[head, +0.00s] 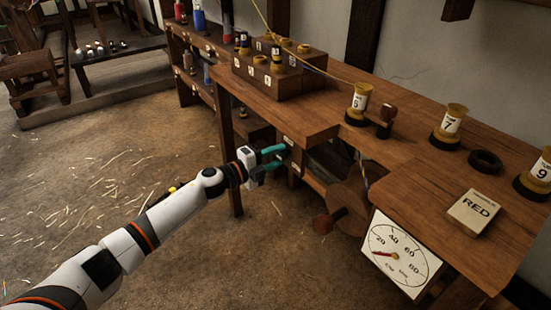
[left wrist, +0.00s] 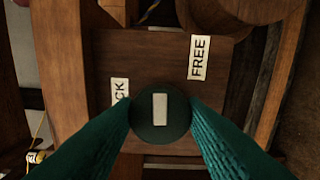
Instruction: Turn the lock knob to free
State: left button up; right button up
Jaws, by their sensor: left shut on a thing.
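The lock knob (left wrist: 160,118) is a dark round knob with a pale bar on its face, in the middle of the left wrist view. It sits on a wooden panel (left wrist: 150,58). The bar stands upright in that picture, between a FREE label (left wrist: 199,57) at upper right and a partly hidden label ending in CK (left wrist: 120,91) at left. My left gripper (head: 283,156) has its green fingers closed on the knob's two sides; they also show in the left wrist view (left wrist: 160,115). In the head view the knob is hard to make out. My right gripper is out of view.
A wooden bench (head: 430,165) runs along the wall, with numbered spools (head: 451,124) and a RED box (head: 480,212) on top. A wheel (head: 352,205) with a handle (head: 325,222) and a white dial (head: 400,255) are below.

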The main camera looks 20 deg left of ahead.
pick_arm(q)
jog(key=m, duration=0.3)
jog(key=shift+f+b, duration=0.15)
jog(key=shift+b, duration=0.25)
jog(key=shift+m, duration=0.9)
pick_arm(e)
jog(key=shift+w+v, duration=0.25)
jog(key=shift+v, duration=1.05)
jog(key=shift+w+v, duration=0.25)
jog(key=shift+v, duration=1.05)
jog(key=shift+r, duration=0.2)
pick_arm(q)
jog(key=o, duration=1)
jog(key=shift+c, duration=0.2)
jog(key=shift+s+a, duration=0.1)
jog(key=v, duration=1.1)
jog(key=shift+s+a, duration=0.25)
jog(key=shift+s, duration=0.1)
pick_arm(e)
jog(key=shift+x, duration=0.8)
